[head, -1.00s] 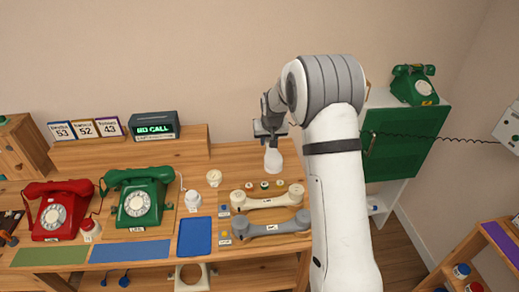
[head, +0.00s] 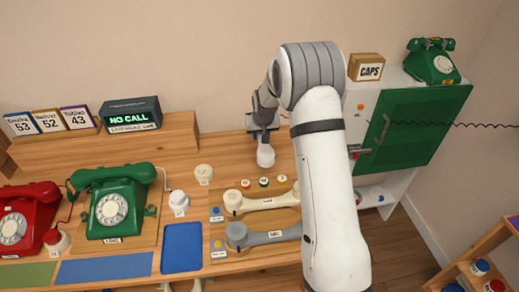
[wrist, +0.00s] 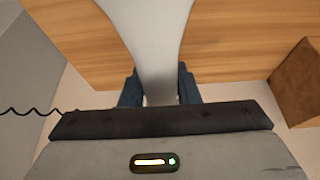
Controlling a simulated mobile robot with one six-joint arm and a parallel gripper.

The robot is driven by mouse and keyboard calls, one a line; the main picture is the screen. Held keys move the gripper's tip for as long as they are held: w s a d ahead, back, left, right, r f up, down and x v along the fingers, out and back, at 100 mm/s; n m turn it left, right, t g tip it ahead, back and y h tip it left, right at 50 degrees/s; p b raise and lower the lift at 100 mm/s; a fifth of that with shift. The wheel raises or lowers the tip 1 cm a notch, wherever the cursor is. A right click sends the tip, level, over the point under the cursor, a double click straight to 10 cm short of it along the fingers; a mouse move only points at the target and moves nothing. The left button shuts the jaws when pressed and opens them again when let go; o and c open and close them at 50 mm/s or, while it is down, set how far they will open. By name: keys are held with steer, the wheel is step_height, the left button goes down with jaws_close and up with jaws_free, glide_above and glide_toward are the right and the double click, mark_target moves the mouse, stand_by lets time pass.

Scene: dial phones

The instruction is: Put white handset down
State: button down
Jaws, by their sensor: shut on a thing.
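My gripper (head: 262,131) is shut on a white handset (head: 265,156), holding it hanging down above the wooden worktop at the back. Only its rounded lower end shows in the head view; whether it touches the wood is unclear. In the wrist view the white handset (wrist: 150,40) is pinched between the two blue fingertips (wrist: 158,88) and runs out of the top edge. A cream handset (head: 268,203) and a grey handset (head: 270,236) lie on a wooden tray, to the front of my gripper, partly hidden by my arm.
A green phone (head: 115,205) and a red phone (head: 22,220) stand at left. A blue mat (head: 182,248) is bare. A cream cap (head: 204,173) and a white cap (head: 179,201) stand near the tray. At right are a green-doored cabinet (head: 412,125), a CAPS box (head: 366,67) and another green phone (head: 434,64).

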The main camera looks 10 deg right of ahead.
steer(key=shift+f+p, duration=0.35)
steer(key=shift+f, duration=2.65)
steer(key=shift+f, duration=0.15)
steer(key=c, duration=1.1)
jaws_free()
